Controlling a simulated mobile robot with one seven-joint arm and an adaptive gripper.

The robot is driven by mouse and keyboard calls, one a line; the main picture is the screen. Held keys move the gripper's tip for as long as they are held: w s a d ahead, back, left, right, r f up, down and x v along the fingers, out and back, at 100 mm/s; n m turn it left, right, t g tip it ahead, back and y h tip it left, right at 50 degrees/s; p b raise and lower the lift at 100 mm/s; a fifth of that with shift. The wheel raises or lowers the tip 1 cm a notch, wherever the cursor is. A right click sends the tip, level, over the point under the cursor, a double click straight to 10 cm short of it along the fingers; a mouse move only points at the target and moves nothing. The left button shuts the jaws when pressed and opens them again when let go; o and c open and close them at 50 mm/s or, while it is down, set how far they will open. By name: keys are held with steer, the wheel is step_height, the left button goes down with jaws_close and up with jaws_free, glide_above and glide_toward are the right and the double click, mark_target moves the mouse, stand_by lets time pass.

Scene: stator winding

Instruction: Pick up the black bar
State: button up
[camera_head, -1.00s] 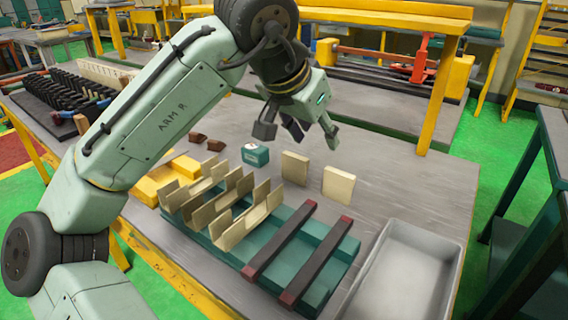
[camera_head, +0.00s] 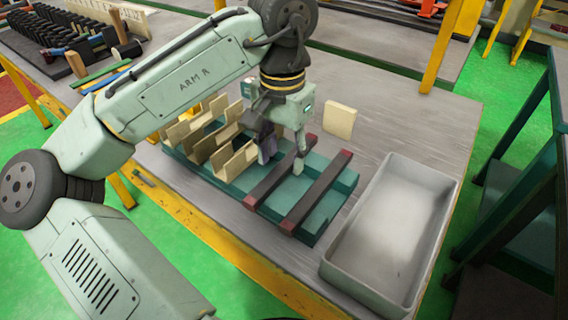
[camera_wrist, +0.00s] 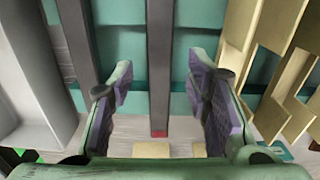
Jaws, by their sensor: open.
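Two black bars with red ends lie across the teal base (camera_head: 322,212). My gripper (camera_head: 281,160) is open above the left bar (camera_head: 275,178), one finger on each side of it in the picture; part of that bar is hidden. In the wrist view this bar (camera_wrist: 160,70) runs between the two open fingers (camera_wrist: 160,100), with its red end low in the picture. The fingers appear apart from it; how far they are above it I cannot tell. The right bar (camera_head: 320,188) lies beside it and shows at upper left in the wrist view (camera_wrist: 80,45).
Cream slotted holders (camera_head: 233,160) stand on the base, left of the bars. A cream block (camera_head: 340,120) stands on the table behind. An empty grey tray (camera_head: 395,235) lies to the right. A rack of dark parts (camera_head: 60,40) is at the far left.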

steer(key=shift+f, duration=0.95)
jaws_close()
